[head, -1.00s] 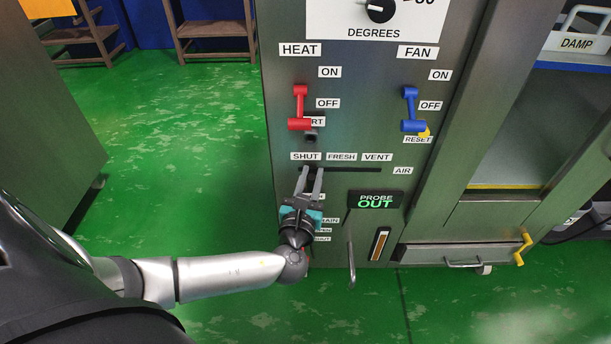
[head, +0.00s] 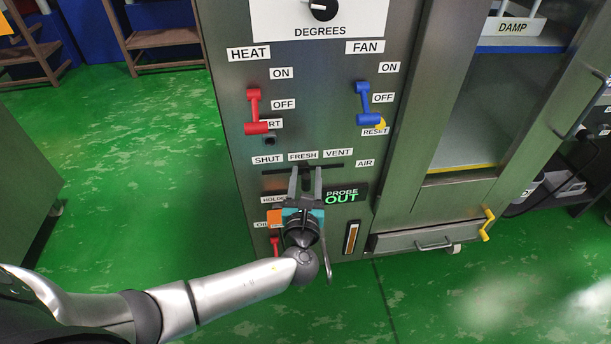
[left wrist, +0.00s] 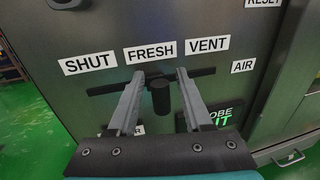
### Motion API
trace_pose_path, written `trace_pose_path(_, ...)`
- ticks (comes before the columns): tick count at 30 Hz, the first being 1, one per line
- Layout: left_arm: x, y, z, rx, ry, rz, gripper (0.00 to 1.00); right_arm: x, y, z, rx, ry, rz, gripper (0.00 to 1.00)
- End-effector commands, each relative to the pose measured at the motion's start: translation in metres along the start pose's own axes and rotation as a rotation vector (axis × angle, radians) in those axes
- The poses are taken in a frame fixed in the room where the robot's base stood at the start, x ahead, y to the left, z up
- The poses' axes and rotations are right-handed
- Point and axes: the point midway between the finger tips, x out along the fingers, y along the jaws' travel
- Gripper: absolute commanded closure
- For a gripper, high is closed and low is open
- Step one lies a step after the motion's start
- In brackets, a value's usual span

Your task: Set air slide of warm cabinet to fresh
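The air slide is a dark horizontal slot (head: 275,172) on the steel cabinet front, under labels SHUT, FRESH and VENT. Its dark, round knob (left wrist: 160,98) stands below the FRESH label (left wrist: 152,53) in the left wrist view. My left gripper (head: 306,170) is at the slot. Its two grey fingers (left wrist: 160,76) stand one on each side of the knob, with a visible gap on both sides, so it looks open around the knob. In the head view the fingers partly hide the knob. My right gripper is out of view.
Above the slot are a red HEAT lever (head: 255,110) and a blue FAN lever (head: 367,103). A lit PROBE OUT sign (head: 343,196) is close to the right of the gripper. A drawer (head: 420,241) is lower right. Green floor is open at left.

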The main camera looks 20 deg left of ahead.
Motion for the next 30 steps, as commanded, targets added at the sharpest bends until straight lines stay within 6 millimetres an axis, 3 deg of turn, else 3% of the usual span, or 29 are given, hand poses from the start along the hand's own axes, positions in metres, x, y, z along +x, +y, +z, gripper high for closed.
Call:
trace_pose_path(14, -0.009, 0.0, 0.001, 0.0, -0.001, 0.001, 0.43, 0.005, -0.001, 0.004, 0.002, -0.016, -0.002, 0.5)
trace_pose_path(30, -0.097, 0.0, 0.002, -0.001, 0.003, -0.001, 0.43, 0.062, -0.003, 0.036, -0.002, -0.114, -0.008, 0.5)
